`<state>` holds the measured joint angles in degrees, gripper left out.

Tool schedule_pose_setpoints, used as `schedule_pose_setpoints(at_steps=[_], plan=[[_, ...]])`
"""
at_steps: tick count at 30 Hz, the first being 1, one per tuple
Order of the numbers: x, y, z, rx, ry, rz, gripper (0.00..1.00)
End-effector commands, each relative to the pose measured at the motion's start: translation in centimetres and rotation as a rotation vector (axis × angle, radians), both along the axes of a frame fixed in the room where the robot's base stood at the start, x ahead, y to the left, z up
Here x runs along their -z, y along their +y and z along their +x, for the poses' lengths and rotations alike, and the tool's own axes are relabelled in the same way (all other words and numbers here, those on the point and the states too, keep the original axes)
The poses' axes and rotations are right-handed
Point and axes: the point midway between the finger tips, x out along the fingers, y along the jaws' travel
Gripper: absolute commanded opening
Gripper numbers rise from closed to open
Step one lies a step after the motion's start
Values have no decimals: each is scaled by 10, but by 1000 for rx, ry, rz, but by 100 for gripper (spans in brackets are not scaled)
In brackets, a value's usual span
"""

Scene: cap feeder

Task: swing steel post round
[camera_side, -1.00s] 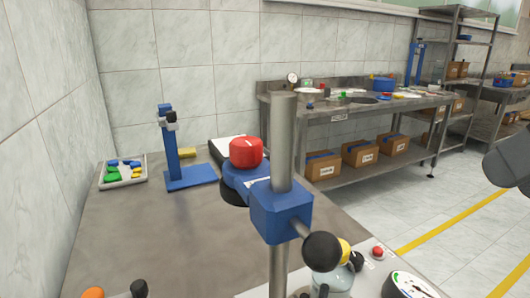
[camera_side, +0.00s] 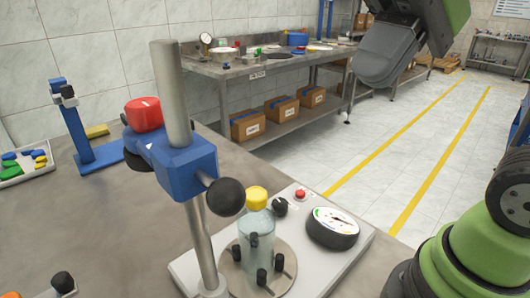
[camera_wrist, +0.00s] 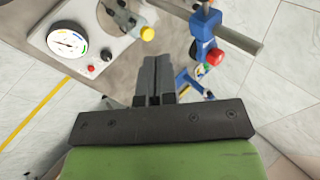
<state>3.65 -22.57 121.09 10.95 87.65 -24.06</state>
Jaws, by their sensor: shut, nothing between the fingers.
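The steel post (camera_side: 175,95) is a bare grey cylinder standing on the light base plate in the side view. A blue clamp block (camera_side: 187,168) with a black ball knob (camera_side: 226,197) sits around it, and a blue arm from the block carries a red cap (camera_side: 144,114). In the wrist view the post (camera_wrist: 238,38) runs across the upper right, with the blue clamp (camera_wrist: 205,24) and red cap (camera_wrist: 214,57) beside it. My gripper (camera_wrist: 156,60) is shut and empty, apart from the post. Its fingertips cannot be made out in the side view.
A yellow-capped bottle (camera_side: 257,215) stands in a round fixture with black knobs near the post. A gauge (camera_side: 332,228) and red button (camera_side: 300,194) are on the same plate. A blue stand (camera_side: 78,132) and parts tray (camera_side: 28,165) are left. A workbench (camera_side: 265,70) stands behind.

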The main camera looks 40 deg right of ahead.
Motion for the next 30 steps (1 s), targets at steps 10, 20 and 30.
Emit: schedule_pose_setpoints(at_steps=[10,20,30], plan=[[-15,12,6,-63,44,100,0],[-9,17,6,-68,46,98,0],[30,50,12,-69,50,98,0]])
